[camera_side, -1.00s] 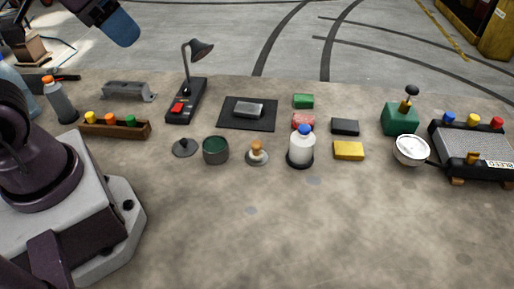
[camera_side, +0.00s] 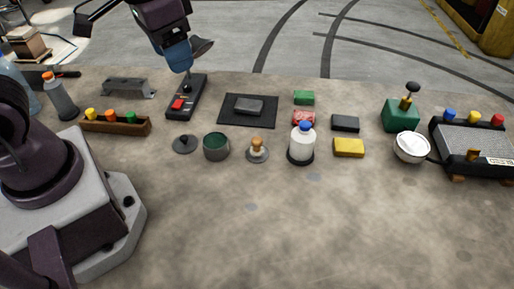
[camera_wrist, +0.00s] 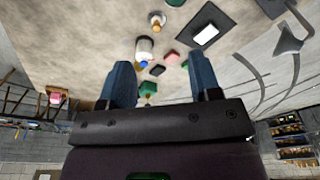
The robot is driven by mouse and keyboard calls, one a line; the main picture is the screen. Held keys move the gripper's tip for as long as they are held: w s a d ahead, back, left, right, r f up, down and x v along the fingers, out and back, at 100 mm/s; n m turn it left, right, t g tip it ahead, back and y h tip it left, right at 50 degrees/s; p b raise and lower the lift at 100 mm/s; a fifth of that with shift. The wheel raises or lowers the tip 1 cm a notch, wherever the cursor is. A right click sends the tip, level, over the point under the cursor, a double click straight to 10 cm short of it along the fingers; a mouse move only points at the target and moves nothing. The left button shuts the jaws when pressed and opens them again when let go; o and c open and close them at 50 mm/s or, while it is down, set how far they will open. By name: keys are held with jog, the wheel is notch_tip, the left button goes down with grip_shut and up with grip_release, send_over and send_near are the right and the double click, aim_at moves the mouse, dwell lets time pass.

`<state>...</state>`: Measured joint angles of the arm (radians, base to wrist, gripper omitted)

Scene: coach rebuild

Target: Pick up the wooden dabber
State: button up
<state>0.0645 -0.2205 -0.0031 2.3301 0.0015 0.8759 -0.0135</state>
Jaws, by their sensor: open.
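The wooden dabber (camera_side: 257,148) has a light wooden knob and stands upright on a small grey disc in the middle of the table. It also shows at the top of the wrist view (camera_wrist: 157,20), beyond the fingertips.
A dark green cup (camera_side: 216,147) stands just left of the dabber. A white bottle with a blue cap (camera_side: 301,146) stands to its right. A black mat (camera_side: 262,119) with a dark block lies behind. The table front is clear.

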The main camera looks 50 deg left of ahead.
jog(key=w+d+f+g, duration=0.3)
jog(key=w+d+f, duration=0.1)
jog(key=w+f, duration=0.85)
jog(key=t, duration=0.1)
send_over(257, 139)
jog(key=shift+n, duration=0.3)
jog(key=f, duration=0.8)
jog(key=shift+s+d, duration=0.1)
jog(key=shift+d, duration=0.1)
jog(key=shift+a+f, duration=0.2)
jog(key=shift+f, duration=2.85)
jog(key=c, duration=1)
